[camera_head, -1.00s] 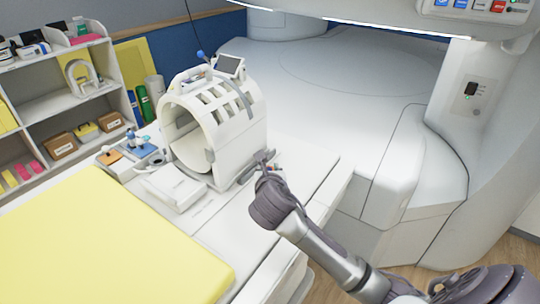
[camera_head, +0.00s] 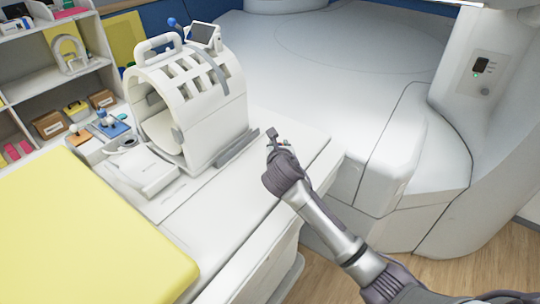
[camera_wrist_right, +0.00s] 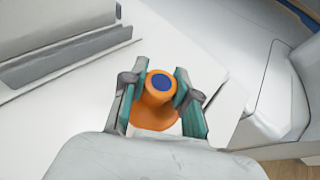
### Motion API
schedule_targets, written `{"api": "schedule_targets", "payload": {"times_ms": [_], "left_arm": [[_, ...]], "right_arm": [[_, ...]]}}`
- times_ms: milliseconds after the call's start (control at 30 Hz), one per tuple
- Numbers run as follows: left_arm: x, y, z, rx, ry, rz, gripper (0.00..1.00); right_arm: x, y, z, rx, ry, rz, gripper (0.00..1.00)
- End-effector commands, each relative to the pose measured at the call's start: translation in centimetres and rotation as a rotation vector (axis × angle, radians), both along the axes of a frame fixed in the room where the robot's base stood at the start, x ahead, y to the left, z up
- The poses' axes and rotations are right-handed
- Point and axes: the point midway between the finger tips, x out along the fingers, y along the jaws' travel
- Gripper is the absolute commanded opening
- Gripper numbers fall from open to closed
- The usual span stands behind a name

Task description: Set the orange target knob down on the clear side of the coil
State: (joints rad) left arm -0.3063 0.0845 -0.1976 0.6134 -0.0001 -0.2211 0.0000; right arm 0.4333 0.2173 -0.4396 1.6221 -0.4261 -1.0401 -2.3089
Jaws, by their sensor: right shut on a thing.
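The orange target knob (camera_wrist_right: 153,112) has a blue disc on top and a wider orange base. My right gripper (camera_wrist_right: 160,88) is shut on it, one teal finger on each side. In the head view my right gripper (camera_head: 278,142) is to the right of the coil, over the white tabletop, and the knob is mostly hidden there. The coil (camera_head: 196,105) is a white slotted cylinder with a handle on top. I cannot tell whether the knob's base touches the surface. My left gripper is out of view.
A grey rail (camera_head: 236,148) runs along the coil's right side. White tabletop (camera_head: 200,215) is bare in front of the coil. A yellow pad (camera_head: 85,235) lies at the left. A shelf (camera_head: 50,75) with boxes stands at the back left; the large white scanner (camera_head: 340,70) is behind.

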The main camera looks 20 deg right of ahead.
Motion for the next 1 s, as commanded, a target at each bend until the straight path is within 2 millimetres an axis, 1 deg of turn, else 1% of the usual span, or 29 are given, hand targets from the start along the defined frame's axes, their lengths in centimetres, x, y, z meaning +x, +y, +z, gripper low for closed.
{"api": "schedule_targets", "payload": {"times_ms": [33, 100, 200, 267, 400, 500, 900, 933, 1000], "left_arm": [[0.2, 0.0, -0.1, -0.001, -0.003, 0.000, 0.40], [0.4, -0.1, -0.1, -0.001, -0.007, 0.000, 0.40], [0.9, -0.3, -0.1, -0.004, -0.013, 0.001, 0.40], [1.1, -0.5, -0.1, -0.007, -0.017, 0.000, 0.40], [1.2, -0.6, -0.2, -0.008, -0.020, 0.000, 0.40], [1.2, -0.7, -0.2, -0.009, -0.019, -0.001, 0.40], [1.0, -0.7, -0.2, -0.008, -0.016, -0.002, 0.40], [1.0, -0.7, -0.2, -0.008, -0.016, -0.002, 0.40], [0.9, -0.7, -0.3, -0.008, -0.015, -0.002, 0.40]], "right_arm": [[0.7, 0.5, -0.5, 0.002, -0.001, -0.001, 0.00], [1.4, 0.9, -0.9, 0.001, 0.000, -0.002, 0.00], [1.8, 1.2, -1.3, 0.000, -0.001, -0.001, 0.00], [1.9, 1.2, -1.9, 0.000, 0.001, -0.002, 0.00], [1.8, 1.2, -4.1, 0.001, 0.003, -0.001, 0.00], [1.8, 1.2, -5.1, 0.001, 0.001, -0.001, 0.00], [1.8, 1.2, -5.6, -0.002, -0.001, -0.001, 0.00], [1.8, 1.2, -5.7, -0.002, -0.001, -0.001, 0.31], [1.8, 1.2, -5.6, -0.001, -0.001, -0.001, 0.43]]}}
